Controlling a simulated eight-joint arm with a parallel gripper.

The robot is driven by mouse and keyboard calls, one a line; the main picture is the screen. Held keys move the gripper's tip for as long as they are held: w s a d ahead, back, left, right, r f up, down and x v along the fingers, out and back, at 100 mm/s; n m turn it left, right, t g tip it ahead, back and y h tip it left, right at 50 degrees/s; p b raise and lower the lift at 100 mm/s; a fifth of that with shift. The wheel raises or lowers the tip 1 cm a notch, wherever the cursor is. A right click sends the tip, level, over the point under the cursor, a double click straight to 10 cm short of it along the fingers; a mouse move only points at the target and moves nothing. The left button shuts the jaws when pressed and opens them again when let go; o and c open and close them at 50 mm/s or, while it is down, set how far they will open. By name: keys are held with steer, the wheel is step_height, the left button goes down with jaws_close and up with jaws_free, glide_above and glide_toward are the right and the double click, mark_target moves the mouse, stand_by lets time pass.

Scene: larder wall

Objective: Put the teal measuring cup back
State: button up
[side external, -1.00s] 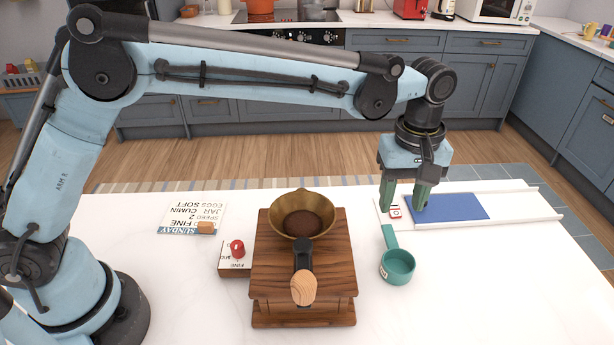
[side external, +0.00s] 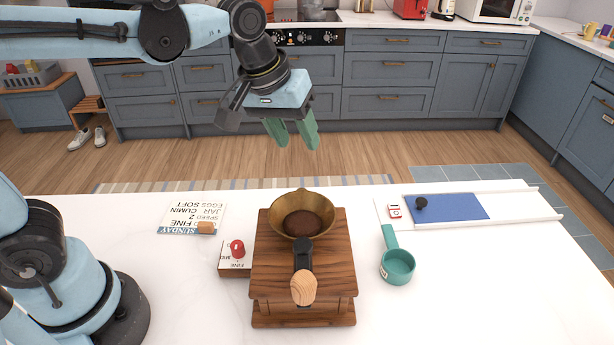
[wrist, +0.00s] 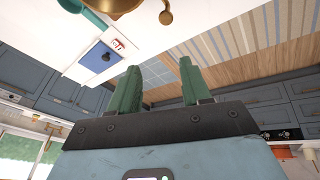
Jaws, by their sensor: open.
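The teal measuring cup (side external: 397,266) stands on the white counter to the right of the wooden grinder, its handle (side external: 389,237) pointing back toward the tray. My gripper (side external: 292,143) is open and empty. It is raised in the air behind and above the grinder's brass bowl, well apart from the cup. The wrist view shows its two green fingers (wrist: 158,92) spread with nothing between them.
The wooden grinder (side external: 262,290) with a brass bowl (side external: 277,214) and crank stands mid-counter. A white tray (side external: 515,210) at back right holds a blue mat (side external: 460,207) with a black knob (side external: 421,203); a small red-and-white box (side external: 394,211) is beside it. A card (side external: 190,215) lies left.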

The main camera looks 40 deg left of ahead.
steer(key=s+a+f+m+t, duration=0.3)
steer(key=s+a+f, duration=0.2)
steer(key=s+a, duration=0.3)
steer(key=shift+s+m+y, duration=0.15)
steer(key=shift+m+y, duration=0.25)
